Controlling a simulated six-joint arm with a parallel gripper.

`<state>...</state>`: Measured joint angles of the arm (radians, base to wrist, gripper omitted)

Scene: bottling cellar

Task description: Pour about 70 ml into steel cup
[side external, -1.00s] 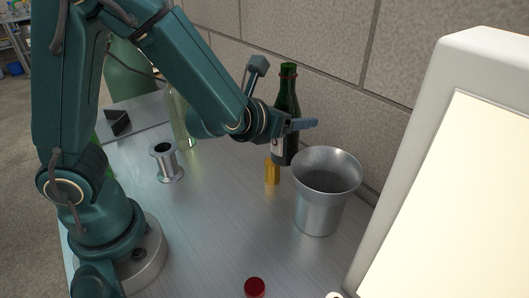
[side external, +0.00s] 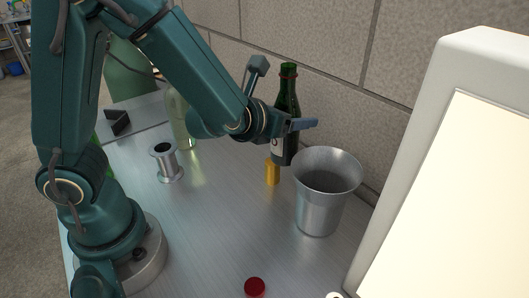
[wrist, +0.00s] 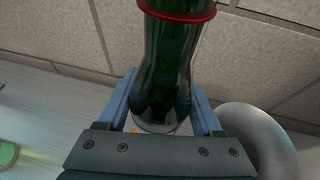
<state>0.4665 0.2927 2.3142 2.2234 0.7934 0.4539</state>
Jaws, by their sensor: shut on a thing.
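A dark green bottle (side external: 288,103) with a red ring on its neck stands about upright near the back wall in the side view. My gripper (side external: 301,124) is shut on the bottle. In the wrist view the bottle (wrist: 165,60) is between the two blue fingers. A steel cup (side external: 318,212) with a wide flared rim stands on the bench to the front right of the bottle. Its rim and side also show at the right of the wrist view (wrist: 262,135). I cannot see any liquid level in the cup or the bottle.
A yellow block (side external: 272,173) is close to the bottle's foot. A small spool-shaped steel piece (side external: 168,163) and a pale glass bottle (side external: 180,118) stand to the left. A red cap (side external: 255,287) is at the front. A bright framed panel (side external: 455,190) fills the right. The bench middle is clear.

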